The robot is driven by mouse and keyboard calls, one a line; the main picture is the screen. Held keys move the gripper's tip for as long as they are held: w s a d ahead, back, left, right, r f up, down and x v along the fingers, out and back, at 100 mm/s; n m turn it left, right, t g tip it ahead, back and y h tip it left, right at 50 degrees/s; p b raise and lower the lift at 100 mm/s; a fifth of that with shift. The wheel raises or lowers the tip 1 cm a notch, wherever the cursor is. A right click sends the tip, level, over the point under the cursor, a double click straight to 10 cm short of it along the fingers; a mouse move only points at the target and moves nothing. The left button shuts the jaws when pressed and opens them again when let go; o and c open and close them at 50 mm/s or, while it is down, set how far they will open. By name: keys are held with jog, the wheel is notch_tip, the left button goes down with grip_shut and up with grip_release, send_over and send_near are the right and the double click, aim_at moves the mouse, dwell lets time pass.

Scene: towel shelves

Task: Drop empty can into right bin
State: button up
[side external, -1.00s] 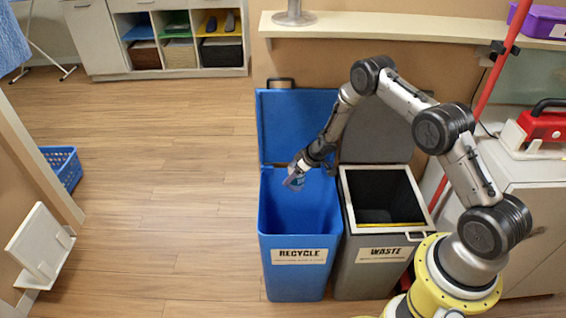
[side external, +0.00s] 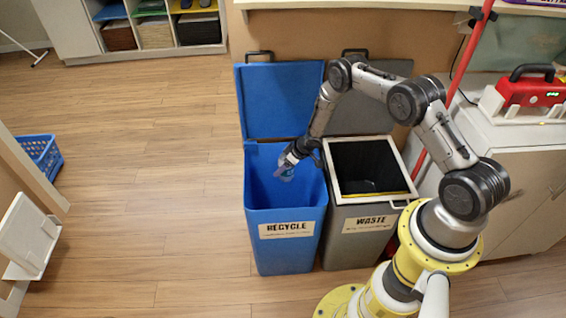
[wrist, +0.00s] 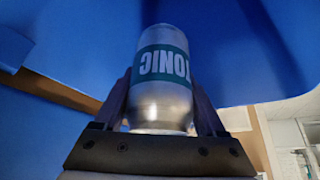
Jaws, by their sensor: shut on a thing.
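A silver can with a teal band reading "TONIC" (wrist: 162,65) is between the fingers of my gripper (wrist: 160,100) in the wrist view. In the side view my gripper (side external: 286,164) points down at the mouth of the blue bin labelled RECYCLE (side external: 262,245), the left of two bins. The can (side external: 285,174) shows small at its tip, over the blue interior. The right bin is grey, labelled WASTE (side external: 347,252), with its lid up and a dark interior. My gripper is left of its opening. Whether the can is below the blue rim is hard to tell.
The blue bin's raised lid (side external: 280,100) stands behind my gripper. A cabinet with a red case (side external: 530,92) is at the right, with a red pole (side external: 455,85) beside it. A blue basket (side external: 42,155) lies at the left. The wooden floor left of the bins is clear.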

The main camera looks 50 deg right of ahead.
jog(key=o, duration=1.2)
jog(key=shift+o, duration=0.2)
